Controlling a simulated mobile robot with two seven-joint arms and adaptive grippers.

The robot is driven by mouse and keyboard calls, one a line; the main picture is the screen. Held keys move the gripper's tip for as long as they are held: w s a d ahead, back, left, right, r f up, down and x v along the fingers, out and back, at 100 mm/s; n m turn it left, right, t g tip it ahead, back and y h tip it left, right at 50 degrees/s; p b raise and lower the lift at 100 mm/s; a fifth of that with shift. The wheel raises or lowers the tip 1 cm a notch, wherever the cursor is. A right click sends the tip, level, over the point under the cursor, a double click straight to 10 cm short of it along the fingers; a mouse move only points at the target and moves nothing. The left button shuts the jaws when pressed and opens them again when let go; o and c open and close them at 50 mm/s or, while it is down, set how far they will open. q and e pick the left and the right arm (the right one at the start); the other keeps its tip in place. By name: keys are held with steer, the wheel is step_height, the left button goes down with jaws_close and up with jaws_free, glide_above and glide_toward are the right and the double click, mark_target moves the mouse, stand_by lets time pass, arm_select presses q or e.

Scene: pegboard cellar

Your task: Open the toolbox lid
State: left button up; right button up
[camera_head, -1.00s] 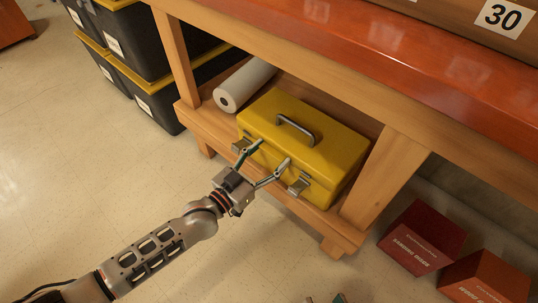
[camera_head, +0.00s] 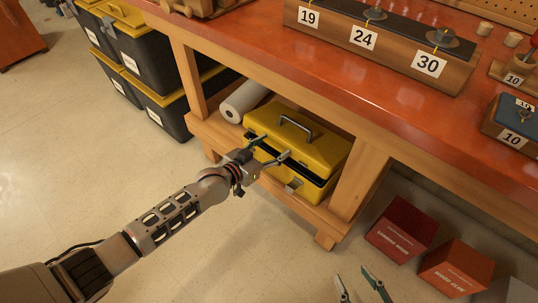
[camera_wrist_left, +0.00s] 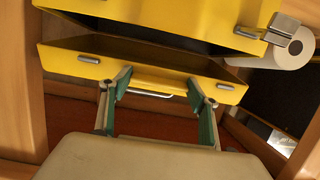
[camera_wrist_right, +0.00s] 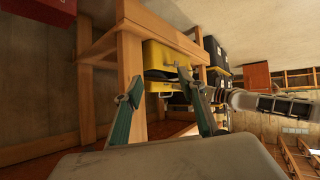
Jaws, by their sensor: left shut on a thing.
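The yellow toolbox (camera_head: 318,194) sits on the lower shelf. Its lid (camera_head: 325,143), with a grey handle (camera_head: 297,130), is raised part way, and a dark gap shows under its front edge. My left gripper (camera_head: 268,147) is at the lid's front edge, shut on the lid with its fingers spread apart. The left wrist view shows the lid (camera_wrist_left: 150,74) upside down below the gap, with my left gripper (camera_wrist_left: 157,82) at it. My right gripper (camera_head: 359,280) is open and empty, low in the head view, away from the toolbox; it also shows in the right wrist view (camera_wrist_right: 160,85).
A white paper roll (camera_head: 245,100) lies behind the toolbox at left. A wooden post (camera_head: 358,180) stands just right of it, and the red bench top (camera_head: 350,95) is above. Red boxes (camera_head: 402,229) stand on the floor at right. The floor in front is clear.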

arm_select(q)
steer(key=r, duration=0.1)
steer(key=w+r, duration=0.1)
steer(key=r, duration=0.1)
steer(key=shift+d+r+p, duration=0.15)
steer(key=shift+d+p, duration=0.05)
steer(key=shift+p, duration=0.2)
steer(key=shift+w+d+r+g+p, duration=0.1)
steer(key=shift+r+g+p, duration=0.15)
steer(key=shift+g+p, duration=0.1)
steer(key=shift+w+d+r+p, duration=0.3)
steer(key=shift+r+p, duration=0.1)
steer(key=shift+r, duration=0.1)
steer(key=shift+w+d+r+p, duration=0.15)
steer(key=shift+w+d+r, duration=0.2)
steer(key=shift+r, duration=0.3)
steer(key=shift+w+d+r+p, duration=0.15)
steer(key=shift+w+d+r, duration=0.1)
steer(key=shift+w+r, duration=0.3)
arm_select(e)
steer(key=shift+s+d+f+h, duration=0.1)
steer(key=shift+s+d+h, duration=0.1)
steer(key=shift+d, duration=0.3)
steer(key=shift+s+d+h, duration=0.15)
steer(key=shift+d+h, duration=0.05)
steer(key=shift+d, duration=0.3)
arm_select(q)
steer(key=shift+s+r, duration=0.1)
